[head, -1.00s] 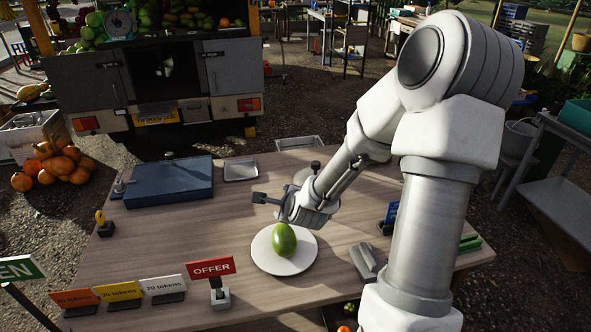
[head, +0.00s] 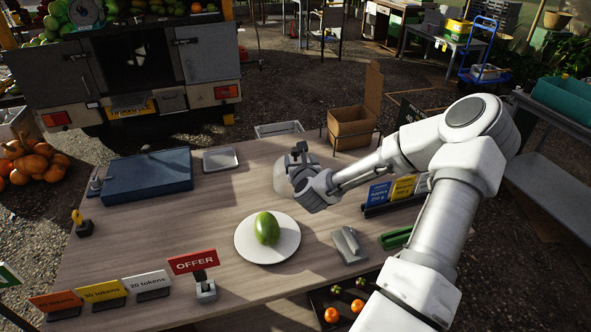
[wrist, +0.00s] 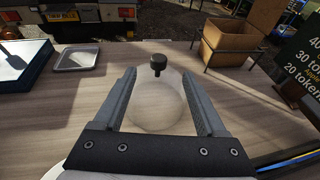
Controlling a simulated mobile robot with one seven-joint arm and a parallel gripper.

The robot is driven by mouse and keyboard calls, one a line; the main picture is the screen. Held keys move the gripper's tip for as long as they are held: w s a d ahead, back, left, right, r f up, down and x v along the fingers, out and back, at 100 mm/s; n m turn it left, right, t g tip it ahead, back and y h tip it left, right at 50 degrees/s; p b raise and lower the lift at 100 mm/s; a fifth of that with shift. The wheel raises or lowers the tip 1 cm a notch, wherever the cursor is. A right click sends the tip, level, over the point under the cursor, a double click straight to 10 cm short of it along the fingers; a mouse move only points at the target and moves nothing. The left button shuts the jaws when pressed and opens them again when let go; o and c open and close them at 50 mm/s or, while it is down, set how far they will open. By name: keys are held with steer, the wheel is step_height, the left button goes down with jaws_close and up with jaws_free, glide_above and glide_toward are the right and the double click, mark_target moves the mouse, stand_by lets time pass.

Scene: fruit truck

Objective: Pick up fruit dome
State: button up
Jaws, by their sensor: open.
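The fruit dome (wrist: 157,105) is a clear cover with a black knob on top. In the wrist view it stands on the wooden table between and beyond my open fingers. In the head view the dome (head: 281,182) is partly hidden behind my gripper (head: 300,152). My gripper (wrist: 160,100) is open and empty, with one finger to each side of the dome in the picture. I cannot tell whether the fingers touch it. A green mango (head: 267,229) lies uncovered on a white plate (head: 283,252) nearer the front of the table.
A blue flat case (head: 147,175) and a small metal tray (head: 220,160) lie at the back left.

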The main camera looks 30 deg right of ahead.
mark_target(296, 152)
steer(key=x, duration=0.5)
steer(key=shift+f, duration=0.1)
steer(key=shift+f+x, duration=0.2)
steer(key=shift+x, duration=1.2)
steer(key=shift+f+x, duration=0.2)
steer(key=shift+x, duration=1.2)
steer(key=shift+a, duration=0.1)
jaws_close()
